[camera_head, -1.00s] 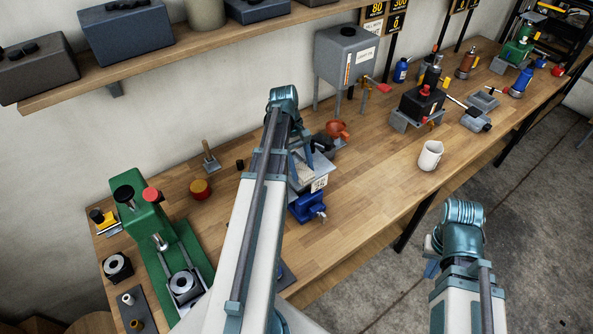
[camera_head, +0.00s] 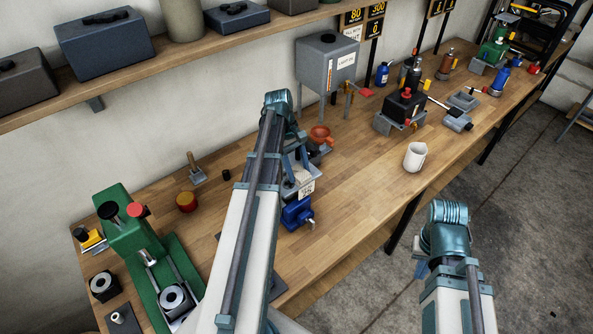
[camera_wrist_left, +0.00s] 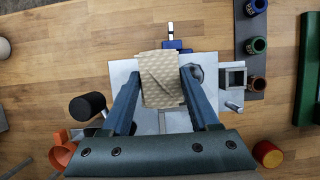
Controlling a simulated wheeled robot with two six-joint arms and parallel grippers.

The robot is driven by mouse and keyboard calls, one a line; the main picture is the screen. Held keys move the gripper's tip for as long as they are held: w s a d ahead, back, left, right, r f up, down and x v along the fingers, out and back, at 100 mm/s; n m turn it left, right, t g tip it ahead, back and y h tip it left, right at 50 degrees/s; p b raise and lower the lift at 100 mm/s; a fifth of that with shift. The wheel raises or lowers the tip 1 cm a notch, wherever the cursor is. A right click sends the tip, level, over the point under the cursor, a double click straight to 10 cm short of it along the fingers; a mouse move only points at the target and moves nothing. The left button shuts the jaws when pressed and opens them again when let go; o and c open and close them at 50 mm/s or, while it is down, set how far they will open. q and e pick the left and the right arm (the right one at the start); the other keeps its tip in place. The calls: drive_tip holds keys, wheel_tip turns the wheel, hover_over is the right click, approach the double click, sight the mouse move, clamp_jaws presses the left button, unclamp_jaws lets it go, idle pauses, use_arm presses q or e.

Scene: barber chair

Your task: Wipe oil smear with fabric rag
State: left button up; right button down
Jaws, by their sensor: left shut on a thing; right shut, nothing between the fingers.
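My left gripper (camera_wrist_left: 161,78) is shut on a beige patterned fabric rag (camera_wrist_left: 162,82), folded between its two blue fingers. The rag is over a pale plate (camera_wrist_left: 121,73); I cannot tell whether it touches it. A dark grey patch (camera_wrist_left: 197,72), perhaps the oil smear, shows on the plate beside the right-hand finger. In the head view my left gripper (camera_head: 291,163) is at the plate behind the blue vise (camera_head: 297,213), largely hidden by my arm. My right gripper (camera_head: 419,269) is shut and empty beyond the bench's front edge, mostly hidden by its arm.
An orange funnel-like part (camera_head: 320,135) stands just behind the plate. A white mug (camera_head: 415,157) stands to the right. The bench front between vise and mug is clear.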

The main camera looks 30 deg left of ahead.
sight(290, 187)
use_arm(q)
drive_tip(key=shift+s+a+f, duration=0.1)
drive_tip(key=shift+s+a, duration=0.2)
drive_tip(key=shift+s, duration=0.65)
drive_tip(key=shift+s+a+f, duration=0.1)
drive_tip(key=shift+s+a, duration=0.15)
drive_tip(key=shift+s, duration=0.7)
drive_tip(key=shift+s, duration=0.2)
drive_tip(key=shift+s+a+r, duration=0.1)
drive_tip(key=shift+s+a, duration=0.25)
drive_tip(key=shift+s, duration=0.45)
drive_tip(key=shift+s+a, duration=0.3)
drive_tip(key=shift+s, duration=0.5)
wheel_tip(290, 187, up, 6)
drive_tip(key=p, duration=0.6)
drive_tip(key=shift+w, duration=0.1)
drive_tip(key=shift+r, duration=0.1)
